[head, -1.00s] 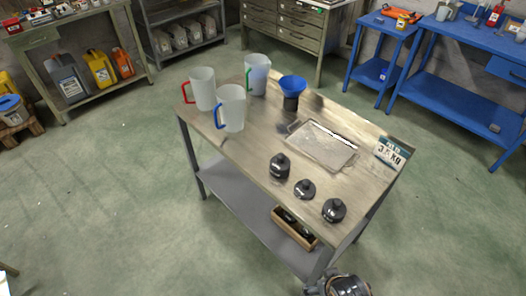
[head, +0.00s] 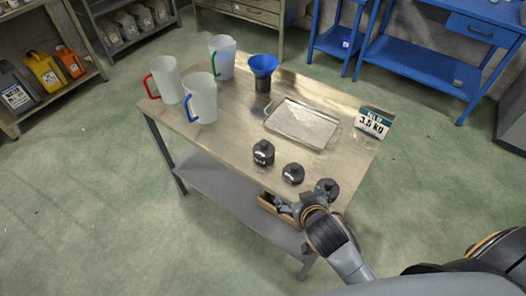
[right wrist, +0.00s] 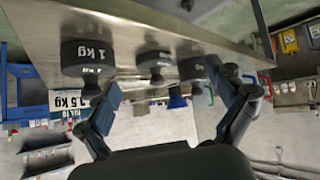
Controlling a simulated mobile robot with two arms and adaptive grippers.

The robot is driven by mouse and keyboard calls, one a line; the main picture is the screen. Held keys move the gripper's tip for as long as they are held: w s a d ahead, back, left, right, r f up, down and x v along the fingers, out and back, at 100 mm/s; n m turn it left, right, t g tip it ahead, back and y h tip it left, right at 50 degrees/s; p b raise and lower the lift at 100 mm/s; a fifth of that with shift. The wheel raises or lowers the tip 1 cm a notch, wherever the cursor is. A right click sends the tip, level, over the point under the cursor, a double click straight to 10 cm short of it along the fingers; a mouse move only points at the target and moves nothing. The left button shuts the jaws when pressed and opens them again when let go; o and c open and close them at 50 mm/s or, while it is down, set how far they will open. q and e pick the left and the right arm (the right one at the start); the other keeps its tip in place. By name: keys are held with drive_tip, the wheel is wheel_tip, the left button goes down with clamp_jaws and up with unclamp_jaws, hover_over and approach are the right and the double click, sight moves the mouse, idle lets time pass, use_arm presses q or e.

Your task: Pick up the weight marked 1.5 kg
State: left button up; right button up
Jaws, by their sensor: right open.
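Three dark weights stand at the table's front right in the head view: the left weight (head: 263,153), the middle weight (head: 293,174) and the right weight (head: 328,187), partly behind my gripper. The right wrist view appears upside down. There the near weight (right wrist: 85,58) reads "1 kg"; the middle weight (right wrist: 155,65) and far weight (right wrist: 192,70) have labels too small to read surely. No 1.5 kg mark is legible. My right gripper (head: 300,205) is open and empty at the table's front edge, its fingers (right wrist: 168,82) short of the weights. My left gripper is out of view.
The table (head: 225,135) also holds a metal tray (head: 303,124), a sign (head: 373,123) apparently reading 3.5 kg, several jugs including a blue-handled one (head: 202,98), and a blue funnel (head: 263,68).

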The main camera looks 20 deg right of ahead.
sight(265, 152)
drive_tip(key=w+a+t, duration=0.1)
drive_tip(key=w, duration=0.1)
drive_tip(key=w+a+r+t+y, duration=0.1)
drive_tip(key=w, duration=0.2)
drive_tip(key=w+a+r+t, duration=0.1)
drive_tip(key=w+a, duration=0.1)
drive_tip(key=shift+w+r+n+t, duration=0.2)
drive_tip(key=shift+w+n+t, duration=0.1)
drive_tip(key=shift+t, duration=0.1)
drive_tip(key=x, duration=0.9)
drive_tip(key=shift+w+a+p, duration=0.1)
drive_tip(key=shift+p, duration=0.25)
drive_tip(key=shift+x, duration=2.2)
drive_tip(key=shift+f, duration=0.1)
drive_tip(key=c, duration=1.9)
drive_tip(key=shift+w+r, duration=0.15)
drive_tip(key=shift+r, duration=0.15)
